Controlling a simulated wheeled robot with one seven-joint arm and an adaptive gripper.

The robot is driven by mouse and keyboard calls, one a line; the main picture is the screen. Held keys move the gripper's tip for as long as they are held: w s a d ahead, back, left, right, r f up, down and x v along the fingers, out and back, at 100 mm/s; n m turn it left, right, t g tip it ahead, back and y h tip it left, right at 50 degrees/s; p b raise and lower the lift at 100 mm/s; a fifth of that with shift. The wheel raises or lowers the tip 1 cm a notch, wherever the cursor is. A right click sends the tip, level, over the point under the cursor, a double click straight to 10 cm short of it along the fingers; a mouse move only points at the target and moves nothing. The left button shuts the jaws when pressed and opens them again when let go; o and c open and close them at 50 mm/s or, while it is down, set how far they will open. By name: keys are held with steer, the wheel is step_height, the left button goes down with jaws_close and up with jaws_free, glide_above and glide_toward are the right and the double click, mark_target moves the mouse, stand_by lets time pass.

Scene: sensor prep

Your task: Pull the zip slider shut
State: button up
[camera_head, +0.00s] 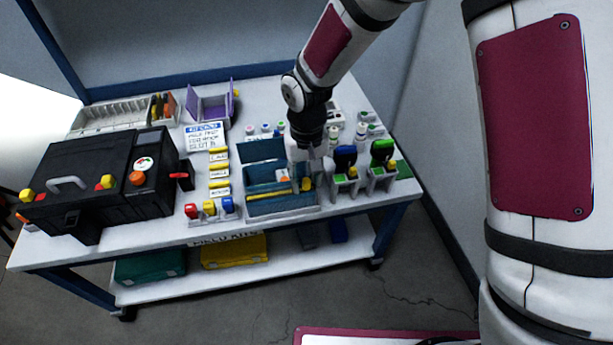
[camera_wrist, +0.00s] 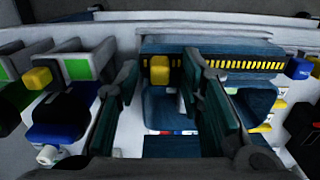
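The zip slider is a yellow block (camera_head: 306,184) near the right end of a teal pouch (camera_head: 257,153) in the head view. In the wrist view the slider (camera_wrist: 160,70) sits at the left end of a yellow-and-black zip track (camera_wrist: 235,64). My gripper (camera_head: 308,158) points down over the pouch's right part. In the wrist view my gripper's two fingers (camera_wrist: 160,88) stand apart, one on each side of the slider in the picture. No contact shows, and I cannot tell their exact height above it.
Holders with blue and green tops (camera_head: 381,170) stand close right of the pouch. A black case (camera_head: 95,190) fills the table's left. Red, yellow and blue blocks (camera_head: 209,208) stand at the front edge. Small capped bottles (camera_head: 265,128) stand behind the pouch.

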jaws_close()
steer(key=s+a, duration=0.1)
steer(key=a, duration=0.3)
steer(key=s+a, duration=0.1)
steer(key=a, duration=0.4)
steer(key=s+a+b, duration=0.1)
steer(key=s+a, duration=0.1)
steer(key=a, duration=0.2)
steer(key=shift+a+r, duration=0.1)
steer(key=shift+a, duration=0.15)
jaws_free()
steer(key=shift+a, duration=0.1)
steer(key=shift+w, duration=0.1)
steer(key=shift+d, duration=0.25)
step_height(320, 180, up, 12)
